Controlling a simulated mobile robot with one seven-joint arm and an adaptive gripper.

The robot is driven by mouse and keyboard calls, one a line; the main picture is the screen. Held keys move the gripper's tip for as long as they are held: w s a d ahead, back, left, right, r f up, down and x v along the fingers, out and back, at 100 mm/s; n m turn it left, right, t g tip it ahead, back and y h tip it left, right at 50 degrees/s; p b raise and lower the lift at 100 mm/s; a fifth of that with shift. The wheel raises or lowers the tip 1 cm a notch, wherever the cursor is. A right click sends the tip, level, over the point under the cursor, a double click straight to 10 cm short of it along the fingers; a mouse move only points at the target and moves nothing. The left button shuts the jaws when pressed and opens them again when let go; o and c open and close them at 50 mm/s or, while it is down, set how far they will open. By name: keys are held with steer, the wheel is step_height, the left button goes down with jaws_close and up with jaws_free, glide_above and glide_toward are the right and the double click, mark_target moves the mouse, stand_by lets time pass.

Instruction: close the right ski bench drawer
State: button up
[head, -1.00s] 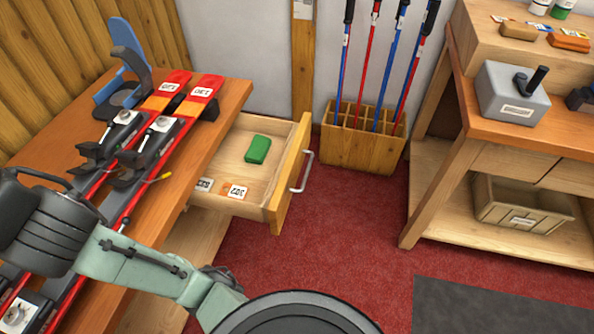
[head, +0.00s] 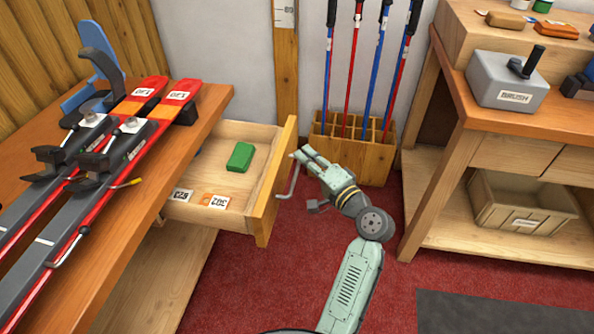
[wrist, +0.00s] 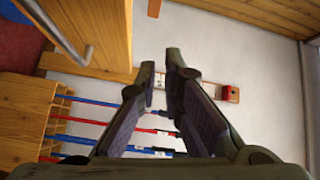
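The ski bench drawer (head: 262,195) is pulled out from the right side of the ski bench (head: 208,112), with a metal bar handle (head: 291,179) on its front. Inside lie a green block (head: 240,156) and small number cards (head: 214,201). My gripper (head: 304,156) is just right of the drawer front, close to the handle's far end; I cannot tell whether they touch. In the wrist view the two fingers (wrist: 160,75) stand apart with nothing between them. The drawer front (wrist: 85,35) and handle (wrist: 72,38) show at upper left there.
A pair of red skis (head: 110,150) lies on the bench. A wooden rack (head: 375,158) with several ski poles stands behind my gripper. A second bench (head: 470,125) with a grey brush box (head: 507,80) is at right. Red floor lies between.

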steer(key=s+d+f+m, duration=0.1)
steer(key=d+f, duration=0.1)
steer(key=s+d+f+m, duration=0.1)
steer(key=s+d+f, duration=0.2)
steer(key=d+f, duration=0.1)
steer(key=shift+s+d+m+h+b, duration=0.25)
steer(key=shift+s+m+h+b, duration=0.05)
steer(key=shift+m, duration=0.1)
jaws_close()
steer(key=p, duration=0.2)
glide_toward(286, 151)
steer(key=w+d, duration=0.1)
steer(key=w, duration=0.3)
steer(key=shift+w+a+f+p, duration=0.15)
steer(key=shift+a+p, duration=0.3)
steer(key=shift+a, duration=1.2)
steer(key=w+a+p, duration=0.1)
steer(key=w+a, duration=0.1)
steer(key=a, duration=0.5)
steer(key=w+a+p, duration=0.1)
steer(key=w+a, duration=0.1)
steer(key=a, duration=0.6)
steer(key=w+a+p, duration=0.1)
steer(key=w+a, duration=0.1)
steer(key=a, duration=0.5)
steer(key=shift+a, duration=0.35)
steer(key=shift+d, duration=0.1)
